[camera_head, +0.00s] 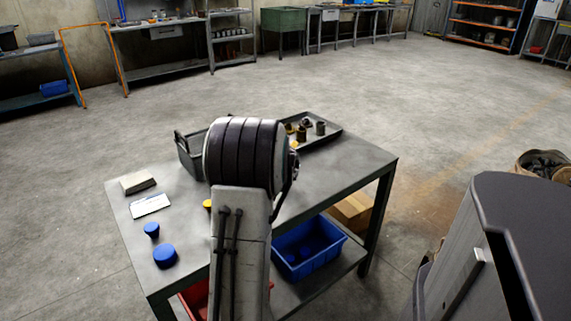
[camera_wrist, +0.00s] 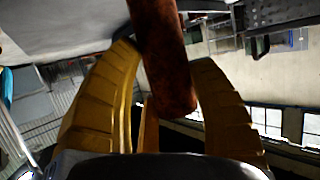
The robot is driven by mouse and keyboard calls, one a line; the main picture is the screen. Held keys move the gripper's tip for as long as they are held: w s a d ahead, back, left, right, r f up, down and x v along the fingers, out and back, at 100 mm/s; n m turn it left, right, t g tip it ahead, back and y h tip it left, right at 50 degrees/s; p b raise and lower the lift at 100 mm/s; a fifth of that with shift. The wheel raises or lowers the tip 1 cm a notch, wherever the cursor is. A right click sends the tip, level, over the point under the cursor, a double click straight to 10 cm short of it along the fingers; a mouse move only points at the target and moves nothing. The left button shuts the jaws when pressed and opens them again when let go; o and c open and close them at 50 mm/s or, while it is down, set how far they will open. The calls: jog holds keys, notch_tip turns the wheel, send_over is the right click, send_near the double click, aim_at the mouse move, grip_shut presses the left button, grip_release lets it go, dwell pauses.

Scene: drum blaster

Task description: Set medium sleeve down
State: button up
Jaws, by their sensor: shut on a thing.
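My gripper (camera_wrist: 168,110) has yellow ribbed fingers and is shut on a rust-brown cylindrical sleeve (camera_wrist: 165,60) in the wrist view. The sleeve runs up from between the fingers and out of the top of the picture. I cannot tell its size class against the others. In the head view my arm hides the gripper and the held sleeve. Several small dark and brassy cylindrical pieces (camera_head: 320,128) stand in a shallow dark tray (camera_head: 328,142) at the back of the grey table (camera_head: 355,160).
A grey open box (camera_head: 190,155) stands at the table's back left. A beige block (camera_head: 138,182), a white card (camera_head: 150,205) and two blue pieces (camera_head: 164,255) lie on the left. A blue bin (camera_head: 305,262) is on the lower shelf. The table's right side is bare.

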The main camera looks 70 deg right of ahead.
jog(key=shift+d+f, duration=0.1)
jog(key=shift+f, duration=0.7)
jog(key=shift+f+b, duration=0.1)
jog(key=shift+b, duration=0.35)
jog(key=o, duration=1.2)
jog(key=shift+f, duration=0.1)
jog(key=shift+a+r, duration=0.2)
jog(key=shift+a, duration=0.05)
jog(key=p+v, duration=0.1)
jog(key=v, duration=1)
jog(key=shift+a, duration=0.3)
